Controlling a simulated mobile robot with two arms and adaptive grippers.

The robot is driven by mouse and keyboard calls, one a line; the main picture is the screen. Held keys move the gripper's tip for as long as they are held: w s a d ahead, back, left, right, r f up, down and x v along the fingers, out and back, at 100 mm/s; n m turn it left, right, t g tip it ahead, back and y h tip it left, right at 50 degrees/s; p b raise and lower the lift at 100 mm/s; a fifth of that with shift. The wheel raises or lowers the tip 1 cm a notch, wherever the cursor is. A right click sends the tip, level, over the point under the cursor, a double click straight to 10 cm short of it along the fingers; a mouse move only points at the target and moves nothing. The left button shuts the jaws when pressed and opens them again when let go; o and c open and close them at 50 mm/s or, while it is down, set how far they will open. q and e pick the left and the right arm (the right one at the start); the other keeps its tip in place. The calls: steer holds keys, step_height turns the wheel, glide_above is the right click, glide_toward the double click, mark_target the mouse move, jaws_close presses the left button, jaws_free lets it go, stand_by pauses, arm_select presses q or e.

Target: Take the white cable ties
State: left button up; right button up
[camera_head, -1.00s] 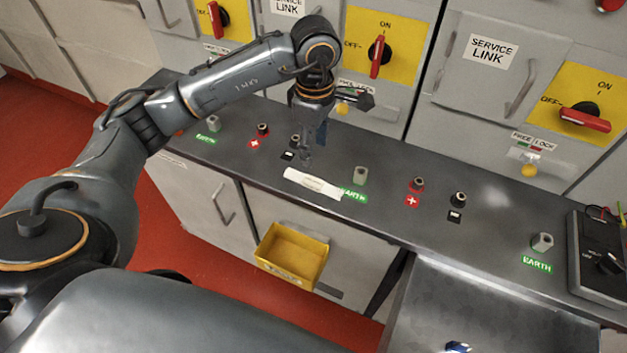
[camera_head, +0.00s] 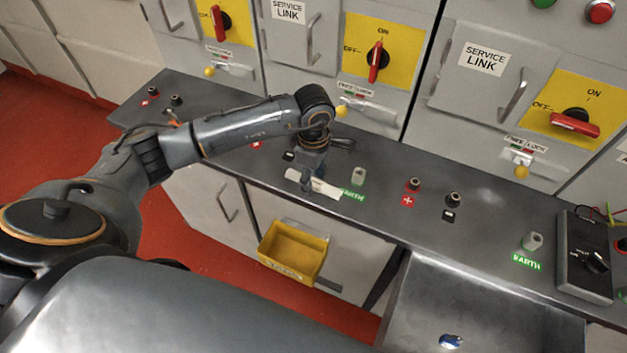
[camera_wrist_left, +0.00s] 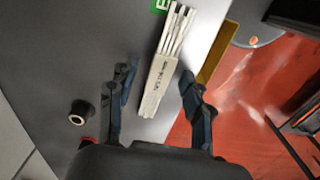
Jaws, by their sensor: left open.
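The white cable ties (camera_head: 325,189) lie as a flat bundle on the grey bench top, near its front edge, beside a green EARTH label. In the left wrist view the bundle (camera_wrist_left: 165,72) has a printed sleeve at the near end and loose strips at the far end. My left gripper (camera_head: 308,182) points down over the left end of the bundle and hides part of it. In the left wrist view the left gripper (camera_wrist_left: 158,82) is open, with one finger on each side of the bundle. Whether the fingers touch it is unclear. My right gripper is not in view.
A yellow bin (camera_head: 293,252) hangs on the bench front below the ties. An earth terminal (camera_head: 358,176) stands just right of them, with red and black terminals further right. A black meter (camera_head: 583,258) lies at the far right. Switch cabinets stand behind the bench.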

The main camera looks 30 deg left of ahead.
arm_select(q)
steer(key=shift+c, duration=0.4)
jaws_close()
steer(key=shift+r, duration=0.15)
